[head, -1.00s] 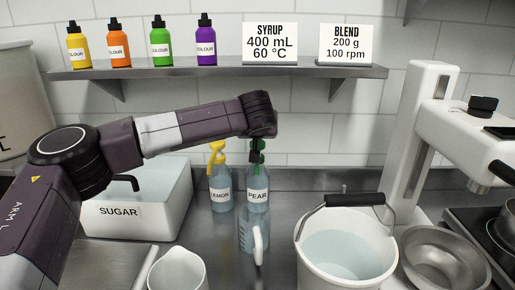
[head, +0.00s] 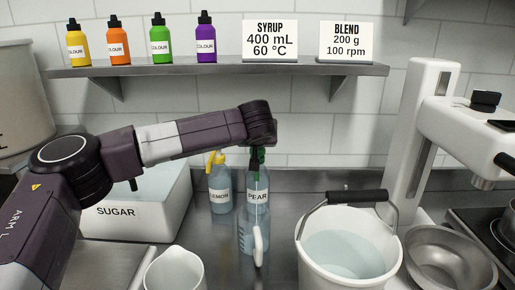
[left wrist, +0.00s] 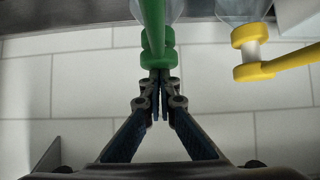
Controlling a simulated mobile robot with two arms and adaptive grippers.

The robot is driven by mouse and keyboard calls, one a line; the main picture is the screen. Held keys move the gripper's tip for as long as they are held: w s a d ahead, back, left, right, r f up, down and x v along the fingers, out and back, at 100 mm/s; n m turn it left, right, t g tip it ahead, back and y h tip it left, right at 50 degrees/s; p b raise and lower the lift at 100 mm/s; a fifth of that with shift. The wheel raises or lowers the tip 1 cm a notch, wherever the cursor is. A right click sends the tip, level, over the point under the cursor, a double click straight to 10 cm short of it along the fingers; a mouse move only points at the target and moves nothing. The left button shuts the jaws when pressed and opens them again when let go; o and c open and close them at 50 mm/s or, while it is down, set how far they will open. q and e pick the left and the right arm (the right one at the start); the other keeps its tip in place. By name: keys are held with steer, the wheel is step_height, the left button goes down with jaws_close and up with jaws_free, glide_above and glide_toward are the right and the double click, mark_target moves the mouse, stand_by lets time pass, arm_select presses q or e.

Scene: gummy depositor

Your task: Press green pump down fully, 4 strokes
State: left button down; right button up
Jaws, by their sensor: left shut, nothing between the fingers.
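The green pump (head: 257,158) tops the clear bottle labelled PEAR (head: 258,197), mostly hidden behind my left gripper in the head view. In the left wrist view the green pump (left wrist: 154,38) is at top centre. My left gripper (left wrist: 158,80) is shut and empty, its fingertips at the pump's head and seemingly touching it. A clear measuring jug (head: 246,238) with a white handle stands in front of the PEAR bottle. A thin pale vertical streak shows below the pump, above the jug. My right gripper is out of view.
A LEMON bottle (head: 220,196) with a yellow pump (left wrist: 254,52) stands close to the left. A SUGAR bin (head: 135,226), white pitcher (head: 174,272), white bucket (head: 347,275) and steel bowl (head: 450,265) surround the work area. A shelf (head: 300,72) runs above.

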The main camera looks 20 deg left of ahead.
arm_select(q)
steer(key=shift+s+f, duration=0.1)
steer(key=shift+f, duration=0.3)
steer(key=shift+r+p, duration=0.6)
steer(key=shift+r, duration=0.15)
steer(key=shift+r+p, duration=0.7)
steer(key=shift+r, duration=0.55)
steer(key=shift+r, duration=0.1)
